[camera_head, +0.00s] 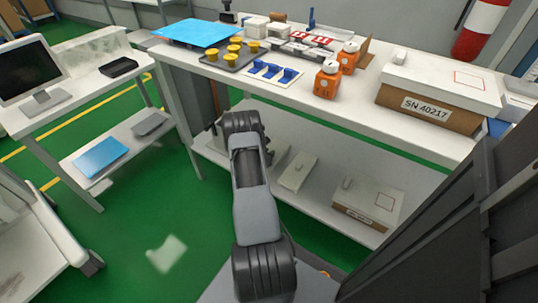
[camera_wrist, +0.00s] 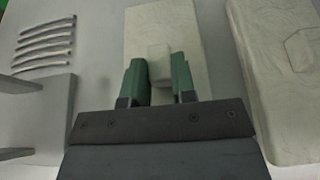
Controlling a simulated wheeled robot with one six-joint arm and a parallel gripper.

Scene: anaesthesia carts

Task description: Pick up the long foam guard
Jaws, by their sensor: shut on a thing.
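The long foam guard is most likely the pale, oblong block (camera_wrist: 160,22) with a small raised grip block (camera_wrist: 159,68) on top, in the wrist view. My gripper (camera_wrist: 160,62) has green fingers, one on each side of that grip block, and is shut on it. In the head view a pale oblong piece (camera_head: 298,172) with a small knob is at the lower shelf, just right of my arm. My fingertips are hidden there behind my arm. I cannot tell whether the guard touches the shelf.
A white-topped carton (camera_head: 368,204) sits right of the guard on the lower shelf (camera_head: 325,208). In the wrist view, several thin curved strips (camera_wrist: 46,42) and a grey forked piece (camera_wrist: 45,115) lie left. The crowded worktop (camera_head: 350,115) overhangs the shelf.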

